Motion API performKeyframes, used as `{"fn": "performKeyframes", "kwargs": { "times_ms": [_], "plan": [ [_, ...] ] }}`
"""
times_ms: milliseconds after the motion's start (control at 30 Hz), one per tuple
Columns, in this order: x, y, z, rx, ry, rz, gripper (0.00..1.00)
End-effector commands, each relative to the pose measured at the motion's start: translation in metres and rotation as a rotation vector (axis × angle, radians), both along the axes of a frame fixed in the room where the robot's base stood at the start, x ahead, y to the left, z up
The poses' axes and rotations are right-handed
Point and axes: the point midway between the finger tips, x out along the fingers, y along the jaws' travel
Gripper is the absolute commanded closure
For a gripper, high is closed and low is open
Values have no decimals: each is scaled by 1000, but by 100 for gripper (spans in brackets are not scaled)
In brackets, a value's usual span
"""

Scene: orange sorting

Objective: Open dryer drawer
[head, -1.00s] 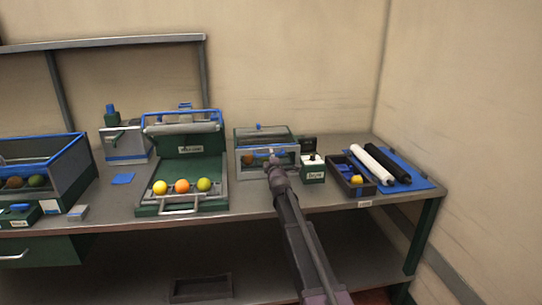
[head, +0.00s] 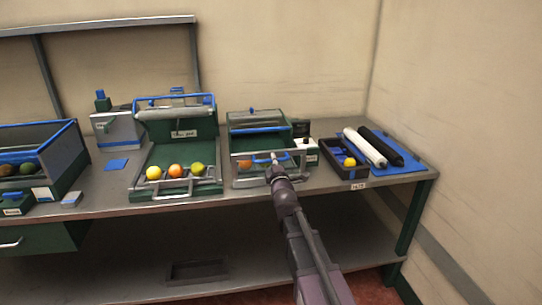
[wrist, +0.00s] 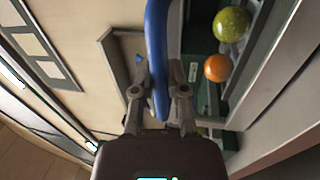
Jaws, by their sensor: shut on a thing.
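The dryer (head: 257,121) is a box with a clear and green top and blue trim, right of the middle of the bench in the head view. Its drawer (head: 246,181) sticks out toward me at the front, with an orange fruit (head: 244,164) visible inside. My gripper (head: 276,160) is at the drawer front. In the wrist view my gripper (wrist: 160,80) is shut on a blue handle bar (wrist: 157,40), one finger on each side. My arm and gripper hide part of the drawer front in the head view.
A green tray (head: 150,196) with yellow, orange and green fruits stands just left of the dryer. A dark box (head: 347,173) with a yellow item, and white and black rollers (head: 367,148) on a blue mat, lie right. A blue-edged bin (head: 60,160) stands far left.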

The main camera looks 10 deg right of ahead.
Motion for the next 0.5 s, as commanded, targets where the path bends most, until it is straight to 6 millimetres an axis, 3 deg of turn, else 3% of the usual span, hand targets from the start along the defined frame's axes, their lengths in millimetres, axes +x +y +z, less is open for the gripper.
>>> {"fn": "performKeyframes", "kwargs": {
  "times_ms": [433,467,500],
  "plan": [
    [-5,-1,0,0,-1,-1,100],
    [-5,-1,0,0,-1,-1,76],
    [-5,-1,0,0,-1,-1,64]
  ]
}}
